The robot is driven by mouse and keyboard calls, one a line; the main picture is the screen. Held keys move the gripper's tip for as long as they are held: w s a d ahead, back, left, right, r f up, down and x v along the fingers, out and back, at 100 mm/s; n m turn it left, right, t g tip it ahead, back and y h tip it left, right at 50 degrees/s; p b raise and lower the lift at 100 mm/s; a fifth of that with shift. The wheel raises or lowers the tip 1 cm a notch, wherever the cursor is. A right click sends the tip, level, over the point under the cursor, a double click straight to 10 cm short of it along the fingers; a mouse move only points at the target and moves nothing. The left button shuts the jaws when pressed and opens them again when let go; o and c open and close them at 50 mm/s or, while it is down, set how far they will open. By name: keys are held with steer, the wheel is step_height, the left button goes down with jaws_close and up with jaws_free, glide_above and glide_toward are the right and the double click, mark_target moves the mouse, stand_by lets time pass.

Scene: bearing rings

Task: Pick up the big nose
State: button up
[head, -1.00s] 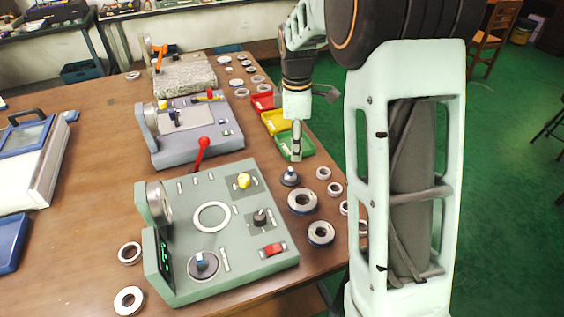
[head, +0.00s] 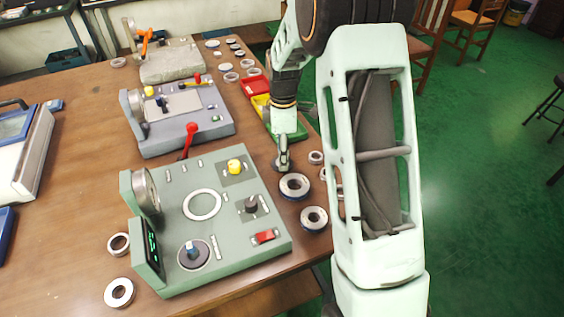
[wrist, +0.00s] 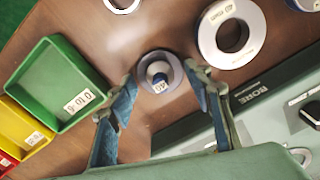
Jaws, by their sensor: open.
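A round nose piece (wrist: 158,72) with a wide dark-grey base, a stepped blue-and-white middle and a small label stands on the brown table. In the wrist view it lies between and just beyond the tips of my gripper (wrist: 163,90). My gripper is open, its two blue-padded fingers apart and empty. In the head view my gripper (head: 281,164) points down over the spot by the right edge of the green machine, and it mostly hides the nose piece there. Whether the fingers are down at its height I cannot tell.
The green machine (head: 222,222) with knobs and a red switch stands close on the left. Green (wrist: 62,82), yellow and red bins stand close by. A grey machine (head: 180,118) is farther back.

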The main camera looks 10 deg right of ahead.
steer(key=shift+f, duration=0.5)
jaws_close()
steer(key=shift+r, duration=0.1)
steer(key=shift+r, duration=0.1)
